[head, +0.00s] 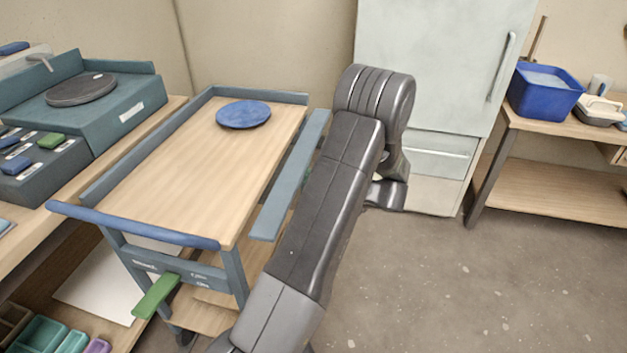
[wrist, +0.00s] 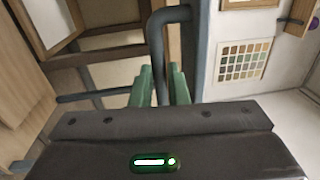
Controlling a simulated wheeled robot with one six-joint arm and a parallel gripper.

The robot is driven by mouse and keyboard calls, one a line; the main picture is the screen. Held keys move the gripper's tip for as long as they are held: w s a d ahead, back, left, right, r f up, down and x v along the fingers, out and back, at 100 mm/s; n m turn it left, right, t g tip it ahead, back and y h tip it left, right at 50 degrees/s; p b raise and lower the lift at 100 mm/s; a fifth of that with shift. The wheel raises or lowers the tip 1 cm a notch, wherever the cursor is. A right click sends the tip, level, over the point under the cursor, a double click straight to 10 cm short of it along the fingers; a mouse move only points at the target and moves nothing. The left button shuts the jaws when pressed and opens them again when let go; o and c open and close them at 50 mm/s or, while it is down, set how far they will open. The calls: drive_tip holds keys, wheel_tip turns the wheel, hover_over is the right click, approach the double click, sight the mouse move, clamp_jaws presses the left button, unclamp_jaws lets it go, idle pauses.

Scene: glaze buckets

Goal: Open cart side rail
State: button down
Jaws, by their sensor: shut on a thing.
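The cart (head: 225,160) has a wooden top with blue-grey rails along its left and far edges. Its right side rail (head: 292,178) is a flat blue-grey strip, tilted outward from the top, with a gap between it and the wood. My arm covers part of the area beside it and hides my gripper in the head view. In the wrist view my gripper (wrist: 162,88) has its green fingers closed around a dark blue-grey bent bar (wrist: 158,55), which appears to be the side rail's handle.
A blue plate (head: 243,114) lies at the far end of the cart top. A green pedal (head: 155,296) sticks out low at the cart's front. A bench with a wheel (head: 82,90) stands left. A fridge (head: 440,60) stands behind, and open floor (head: 480,290) lies right.

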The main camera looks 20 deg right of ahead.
drive_tip(key=shift+f, duration=0.1)
idle(0.3)
drive_tip(key=c, duration=1.4)
unclamp_jaws()
drive_tip(key=shift+w+a, duration=0.1)
drive_tip(key=p+v, duration=1.2)
drive_tip(key=p, duration=0.3)
drive_tip(key=shift+d, duration=0.25)
drive_tip(key=shift+w+d+p, duration=0.1)
drive_tip(key=shift+p, duration=0.7)
